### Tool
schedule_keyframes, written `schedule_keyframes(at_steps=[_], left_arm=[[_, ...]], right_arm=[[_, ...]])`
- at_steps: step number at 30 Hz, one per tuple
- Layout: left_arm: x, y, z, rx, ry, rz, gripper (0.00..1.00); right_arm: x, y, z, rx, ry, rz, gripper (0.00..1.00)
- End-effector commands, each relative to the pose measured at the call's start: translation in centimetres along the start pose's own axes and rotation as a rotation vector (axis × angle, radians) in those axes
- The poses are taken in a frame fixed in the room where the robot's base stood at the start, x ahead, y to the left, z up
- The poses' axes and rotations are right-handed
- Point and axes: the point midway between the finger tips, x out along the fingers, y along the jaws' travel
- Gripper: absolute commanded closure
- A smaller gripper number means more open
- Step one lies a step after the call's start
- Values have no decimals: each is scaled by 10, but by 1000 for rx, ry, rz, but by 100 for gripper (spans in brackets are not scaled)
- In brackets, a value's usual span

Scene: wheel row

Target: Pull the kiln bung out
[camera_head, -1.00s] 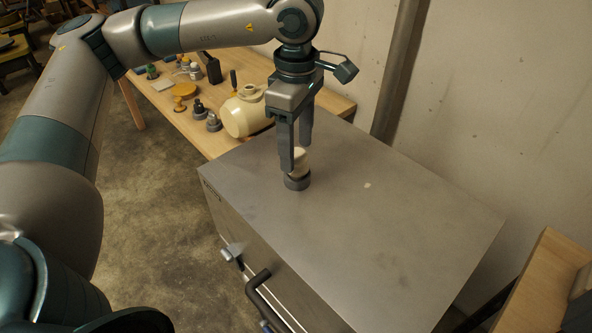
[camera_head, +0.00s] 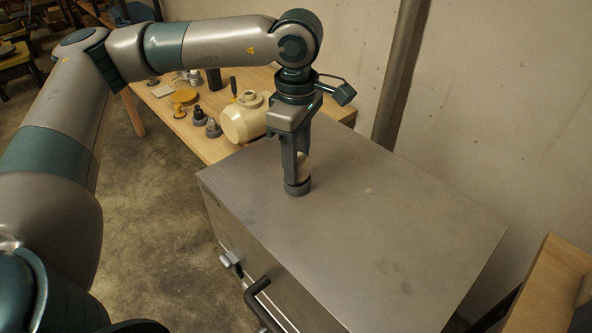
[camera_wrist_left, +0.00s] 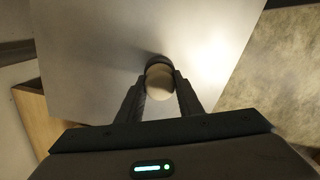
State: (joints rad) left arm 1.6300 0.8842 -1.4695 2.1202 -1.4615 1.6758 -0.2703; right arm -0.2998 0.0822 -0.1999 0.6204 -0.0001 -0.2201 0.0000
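The kiln (camera_head: 370,230) is a grey metal box with a flat top. The bung (camera_head: 304,168) is a cream, rounded plug standing upright in a dark round collar (camera_head: 297,188) on the kiln top. My left gripper (camera_head: 297,170) points straight down over the collar, with one finger on each side of the bung. In the left wrist view the bung (camera_wrist_left: 159,82) fills the gap between the fingertips, and both fingers look pressed to its sides. The fingers hide part of the bung in the head view. My right gripper is out of view.
A wooden table (camera_head: 185,125) behind the kiln carries a cream jug (camera_head: 243,120) close to my left gripper, plus several small items. A dark handle (camera_head: 258,290) sticks out from the kiln front. The kiln top to the right is clear.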

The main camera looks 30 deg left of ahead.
Motion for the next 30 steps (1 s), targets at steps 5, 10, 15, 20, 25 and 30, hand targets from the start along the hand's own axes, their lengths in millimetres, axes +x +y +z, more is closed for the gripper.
schedule_keyframes(at_steps=[5,10,15,20,25,30], left_arm=[[-1,0,0,0,0,1,100],[-2,0,0,0,0,1,100],[-4,0,0,0,-1,1,100],[-6,0,0,0,-1,1,100],[-8,0,0,0,-1,1,100],[-10,0,0,0,0,1,100]], right_arm=[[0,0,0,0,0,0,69],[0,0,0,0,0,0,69],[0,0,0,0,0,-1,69],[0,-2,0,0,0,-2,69],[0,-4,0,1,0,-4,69],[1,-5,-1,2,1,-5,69]])
